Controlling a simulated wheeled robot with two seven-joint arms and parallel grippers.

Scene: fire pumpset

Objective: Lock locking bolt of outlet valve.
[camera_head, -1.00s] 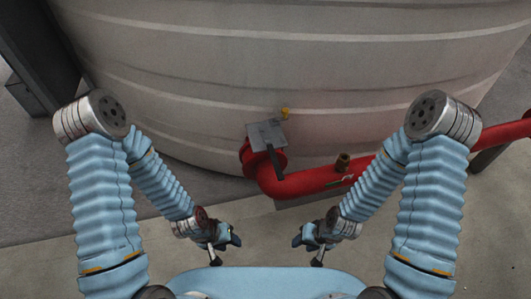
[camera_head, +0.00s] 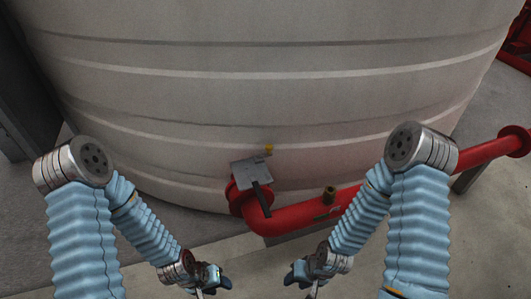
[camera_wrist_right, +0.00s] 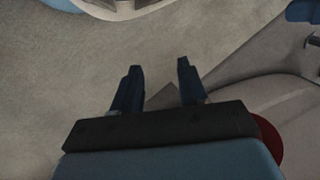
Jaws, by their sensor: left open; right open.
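The outlet valve (camera_head: 250,176) sits low on the front of the big pale tank, with a grey plate on top and a dark lever pointing down toward the front right. I cannot make out the locking bolt at this size. My left gripper (camera_head: 222,283) is open and empty, in front of the valve and apart from it. My right gripper (camera_head: 290,278) is open and empty, in front of the red pipe. The right wrist view shows its two dark fingers (camera_wrist_right: 158,85) spread over bare floor.
The ribbed tank (camera_head: 270,80) fills the back. A dark post (camera_head: 22,60) stands at left. Open concrete floor (camera_head: 460,240) lies at right.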

